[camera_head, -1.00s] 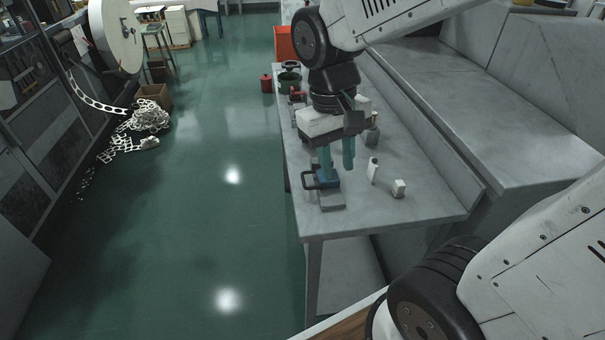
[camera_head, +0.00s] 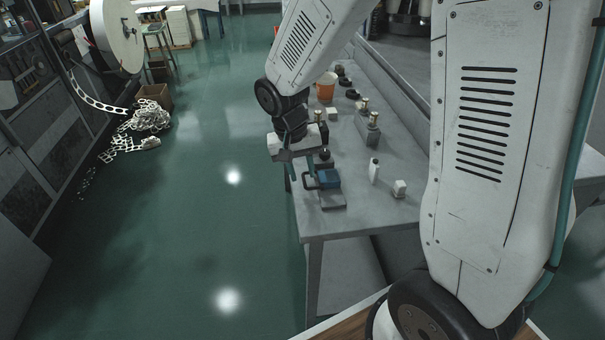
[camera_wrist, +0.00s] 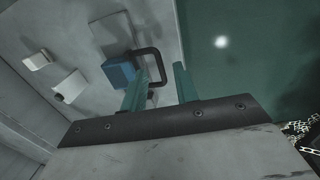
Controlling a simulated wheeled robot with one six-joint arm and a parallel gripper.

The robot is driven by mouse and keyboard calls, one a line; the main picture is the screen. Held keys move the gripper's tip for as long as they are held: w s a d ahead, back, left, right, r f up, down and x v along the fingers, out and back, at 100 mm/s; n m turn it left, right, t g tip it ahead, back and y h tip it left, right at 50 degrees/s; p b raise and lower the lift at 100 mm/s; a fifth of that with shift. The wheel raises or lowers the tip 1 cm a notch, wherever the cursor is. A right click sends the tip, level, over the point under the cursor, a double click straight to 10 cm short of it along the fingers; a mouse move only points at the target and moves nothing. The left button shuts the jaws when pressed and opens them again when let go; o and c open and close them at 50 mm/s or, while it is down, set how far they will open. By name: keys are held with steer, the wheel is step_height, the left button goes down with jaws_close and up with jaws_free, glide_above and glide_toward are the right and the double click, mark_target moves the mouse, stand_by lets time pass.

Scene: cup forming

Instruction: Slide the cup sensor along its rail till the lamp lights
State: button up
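The cup sensor appears to be the blue block (camera_head: 328,179) with a black loop handle (camera_head: 309,181) on its left. It sits on a low grey base (camera_head: 333,201), apparently its rail, near the bench's left edge. The block (camera_wrist: 119,73) and handle (camera_wrist: 152,52) also show in the wrist view. My gripper (camera_head: 314,170) is over the handle side. In the wrist view its two teal fingers (camera_wrist: 160,76) are apart, with the handle's outer bar showing in the gap between their tips. Contact cannot be told. I cannot pick out a lit lamp.
A small white bottle (camera_head: 374,171) and a white cube (camera_head: 399,188) stand right of the block. Open green floor (camera_head: 190,240) lies to the left.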

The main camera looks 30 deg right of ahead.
steer(key=shift+d+f, duration=0.1)
steer(key=shift+f, duration=0.8)
jaws_close()
steer(key=shift+w+d, duration=0.1)
steer(key=shift+w, duration=0.05)
jaws_free()
